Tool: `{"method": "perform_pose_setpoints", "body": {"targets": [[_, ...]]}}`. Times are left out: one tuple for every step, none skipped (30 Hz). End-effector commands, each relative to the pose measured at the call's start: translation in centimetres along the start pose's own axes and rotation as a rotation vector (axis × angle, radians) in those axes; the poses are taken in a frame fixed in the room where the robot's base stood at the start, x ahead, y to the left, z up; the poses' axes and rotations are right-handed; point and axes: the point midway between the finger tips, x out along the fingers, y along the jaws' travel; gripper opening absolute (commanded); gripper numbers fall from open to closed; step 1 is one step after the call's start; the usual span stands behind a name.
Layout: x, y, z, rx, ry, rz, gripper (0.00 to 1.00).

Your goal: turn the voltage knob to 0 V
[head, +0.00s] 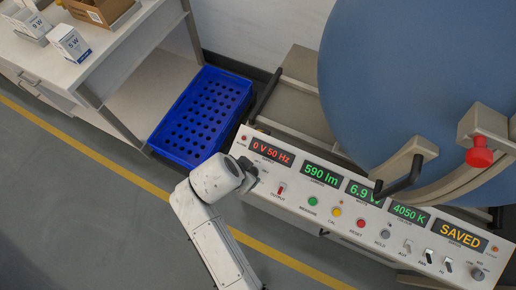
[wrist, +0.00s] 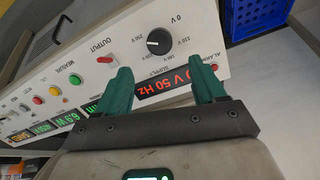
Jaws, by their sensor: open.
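The voltage knob (wrist: 159,42) is a round black dial on the white panel (wrist: 75,45), with printed volt labels around it. It has a pale pointer mark; I cannot tell exactly which label this meets. The red supply display (head: 270,150) reads "0 V 50 Hz"; it also shows in the wrist view (wrist: 165,84), partly behind a finger. My gripper (wrist: 160,62) is open, its green fingers apart and pointing toward the panel, with the knob beyond and between the tips, seemingly untouched. In the head view my gripper (head: 250,176) is at the panel's left end and hides the knob.
The output switch (head: 281,188) and several buttons sit right of my gripper. A large blue sphere (head: 410,70) with a handled frame rises behind the panel. A blue perforated crate (head: 238,88) and a white bench (head: 90,65) stand to the left. Grey floor is clear.

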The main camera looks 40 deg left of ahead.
Motion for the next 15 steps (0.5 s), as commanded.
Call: {"method": "perform_pose_setpoints", "body": {"targets": [[0.9, 0.1, 0.0, 0.001, -0.001, 0.003, 0.69], [1.5, 0.1, 0.0, 0.001, -0.001, 0.004, 0.69], [2.2, 0.1, -0.1, 0.001, -0.001, 0.004, 0.69], [2.8, 0.1, -0.1, 0.001, -0.001, 0.003, 0.69], [3.4, 0.1, -0.1, 0.001, -0.001, 0.004, 0.69], [4.1, 0.1, 0.0, 0.000, -0.001, 0.003, 0.69], [4.6, 0.1, 0.0, 0.000, -0.001, 0.004, 0.69], [5.1, 0.1, 0.0, 0.000, -0.001, 0.002, 0.69], [5.7, 0.1, 0.0, 0.000, -0.001, 0.003, 0.69], [6.2, 0.1, 0.0, 0.000, -0.001, 0.002, 0.69], [6.5, 0.1, -0.1, 0.000, -0.001, 0.002, 0.69], [7.0, 0.1, 0.0, 0.000, -0.001, 0.001, 0.69], [7.4, 0.1, 0.0, 0.000, -0.001, 0.002, 0.69], [7.7, 0.1, 0.0, 0.000, -0.001, 0.002, 0.69], [8.0, 0.1, 0.0, 0.000, -0.001, 0.001, 0.69]]}}
